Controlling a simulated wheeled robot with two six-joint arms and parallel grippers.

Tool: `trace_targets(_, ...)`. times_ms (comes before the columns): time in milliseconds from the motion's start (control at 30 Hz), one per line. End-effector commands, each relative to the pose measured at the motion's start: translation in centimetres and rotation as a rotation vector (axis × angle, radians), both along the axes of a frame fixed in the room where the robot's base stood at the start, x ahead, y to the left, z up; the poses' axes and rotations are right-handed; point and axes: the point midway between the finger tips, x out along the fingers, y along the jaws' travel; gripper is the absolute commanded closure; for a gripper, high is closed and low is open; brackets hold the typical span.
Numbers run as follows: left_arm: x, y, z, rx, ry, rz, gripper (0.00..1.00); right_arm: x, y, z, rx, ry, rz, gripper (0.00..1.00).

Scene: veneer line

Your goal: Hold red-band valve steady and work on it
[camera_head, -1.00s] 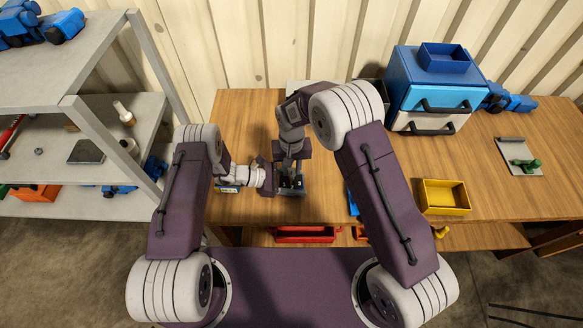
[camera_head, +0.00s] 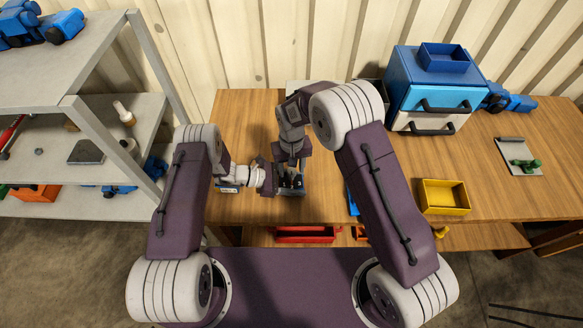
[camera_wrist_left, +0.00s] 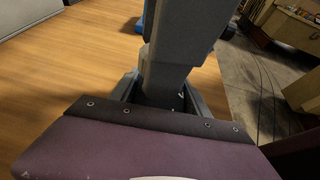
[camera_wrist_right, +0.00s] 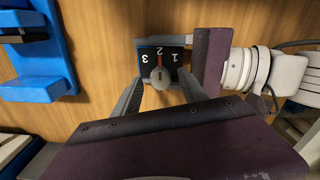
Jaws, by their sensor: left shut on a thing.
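The red-band valve shows in the right wrist view as a dark square dial face (camera_wrist_right: 176,57) with the numbers 1, 2 and 3, upside down. A round grey knob with a red mark sits on it, its mark towards the 2. My left gripper (camera_head: 281,180) is shut on the valve from the left side in the head view. Its palm is at the dial's side in the right wrist view. My right gripper (camera_wrist_right: 160,92) is open above the dial, one finger on each side of the knob; contact cannot be told. In the left wrist view a grey block hides the grip.
A blue rack (camera_wrist_right: 38,55) stands near the valve in the right wrist view. On the wooden table (camera_head: 340,110) are a yellow bin (camera_head: 444,197), a blue drawer cabinet (camera_head: 433,85) and a grey board with a green part (camera_head: 520,158). A grey shelf (camera_head: 70,205) stands at the left.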

Motion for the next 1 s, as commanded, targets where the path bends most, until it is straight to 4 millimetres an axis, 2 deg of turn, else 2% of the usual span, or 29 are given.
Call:
trace_targets(233, -0.1, 0.0, 0.0, 0.001, 0.001, -0.001, 1.0, 0.0, 0.0, -0.1, 0.0, 0.001, -0.001, 0.5)
trace_targets(333, -0.1, 0.0, 0.0, 0.0, 0.001, -0.002, 1.0, 0.0, 0.0, 0.6, 0.001, -0.001, -0.001, 0.5)
trace_targets(467, -0.1, 0.0, 0.0, 0.0, 0.0, -0.001, 1.0, 0.1, 0.1, 3.2, 0.002, -0.004, -0.001, 0.5)
trace_targets(600, -0.1, 0.0, 0.0, 0.0, 0.001, -0.002, 1.0, 0.1, 0.1, 7.0, 0.002, -0.005, -0.001, 0.5)
trace_targets(733, -0.1, 0.0, 0.0, 0.0, 0.001, -0.002, 1.0, 0.1, 0.0, 9.8, 0.002, -0.004, 0.0, 0.5)
trace_targets(867, -0.1, 0.0, 0.0, 0.0, 0.001, -0.002, 1.0, 0.0, 0.0, 11.4, 0.001, -0.002, 0.0, 0.5)
trace_targets(1000, -0.1, 0.0, 0.0, 0.0, 0.001, -0.002, 1.0, 0.0, 0.0, 12.0, 0.0, 0.001, 0.0, 0.5)
